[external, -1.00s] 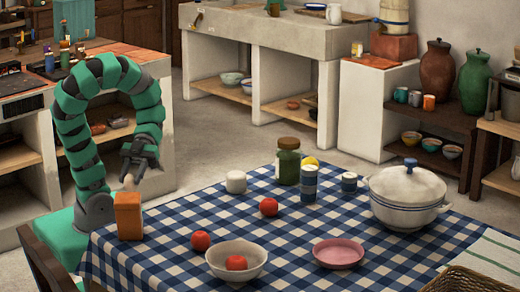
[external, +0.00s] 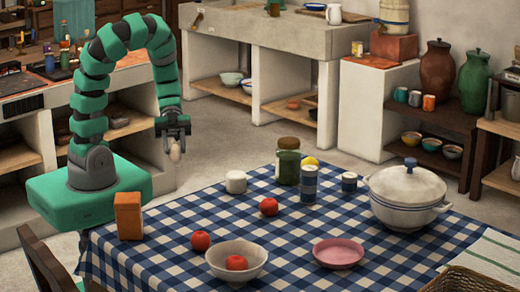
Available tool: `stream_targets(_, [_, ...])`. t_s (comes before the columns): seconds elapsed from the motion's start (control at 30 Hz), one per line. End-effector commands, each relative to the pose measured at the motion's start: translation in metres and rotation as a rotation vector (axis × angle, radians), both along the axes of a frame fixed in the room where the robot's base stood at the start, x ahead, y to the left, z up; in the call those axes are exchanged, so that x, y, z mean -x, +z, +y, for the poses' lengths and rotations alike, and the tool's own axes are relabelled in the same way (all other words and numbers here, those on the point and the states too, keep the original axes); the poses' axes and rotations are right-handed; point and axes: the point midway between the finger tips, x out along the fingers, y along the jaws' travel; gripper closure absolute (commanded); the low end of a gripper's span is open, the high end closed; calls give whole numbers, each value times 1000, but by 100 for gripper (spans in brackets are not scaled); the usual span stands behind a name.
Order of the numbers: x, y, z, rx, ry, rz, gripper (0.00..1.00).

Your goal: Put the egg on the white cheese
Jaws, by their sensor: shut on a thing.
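My gripper (external: 176,140) is shut on the pale egg (external: 175,153), which hangs below the fingers in the air. The egg is beyond the far left side of the checked table, apart from everything else. A small white rounded block (external: 235,182), which looks like the white cheese, stands on the table's far left part. My gripper is to the left of it and higher in the picture. The top of the white block is bare.
The checked table (external: 300,230) also holds an orange box (external: 128,215), a green jar (external: 287,167), blue cups (external: 309,183), tomatoes (external: 269,206), a white bowl (external: 237,258), a pink plate (external: 338,252) and a lidded pot (external: 406,196). Cloth around the white block is clear on its left.

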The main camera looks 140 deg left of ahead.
Motion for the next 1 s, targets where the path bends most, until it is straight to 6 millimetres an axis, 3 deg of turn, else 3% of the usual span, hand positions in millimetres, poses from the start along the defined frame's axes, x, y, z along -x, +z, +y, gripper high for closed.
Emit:
stream_targets(0.03, [2, 8, 7, 4, 22, 2, 76])
stream_targets(0.33, [10, 7, 31, 1, 93, 13, 76])
stream_targets(0.47, [4, 4, 39, 3, 96, 13, 76])
stream_targets(1.0, [-82, -8, 121, 0, 95, 13, 76])
